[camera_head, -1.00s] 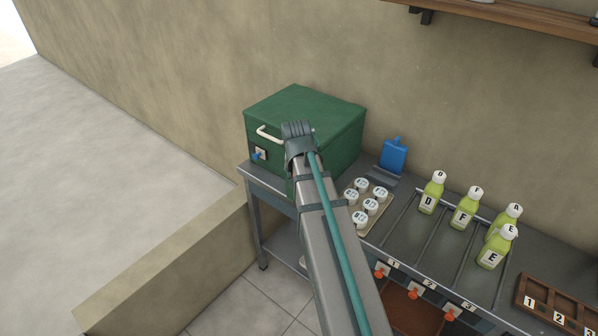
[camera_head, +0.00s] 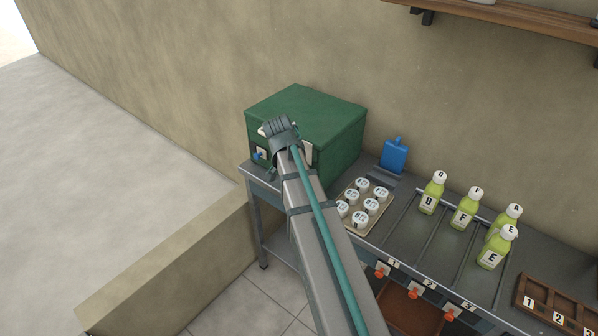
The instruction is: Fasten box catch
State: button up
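The green box (camera_head: 335,125) stands closed on the left end of the metal bench. A pale plate with a blue catch (camera_head: 259,154) shows at the left of its front face. Another pale plate (camera_head: 308,153) shows at the right of the front, just beside my arm. The pale handle is mostly covered by my arm; only a bit of its left end shows. The dark ribbed end of my arm is in front of the box, over the handle. My gripper's fingers are hidden behind the arm, so I cannot see whether they touch the catch.
A tray of white-capped jars (camera_head: 347,218) sits right of my arm. A blue container (camera_head: 394,156) stands behind it. Several green bottles (camera_head: 465,212) stand on the bench (camera_head: 425,240). A brown numbered rack (camera_head: 556,306) is at far right. A low wall (camera_head: 165,262) lies left.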

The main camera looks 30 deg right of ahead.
dwell(0.4)
jog(key=o, duration=1.2)
jog(key=shift+c, duration=0.2)
jog(key=shift+r, duration=0.1)
jog(key=v, duration=1.2)
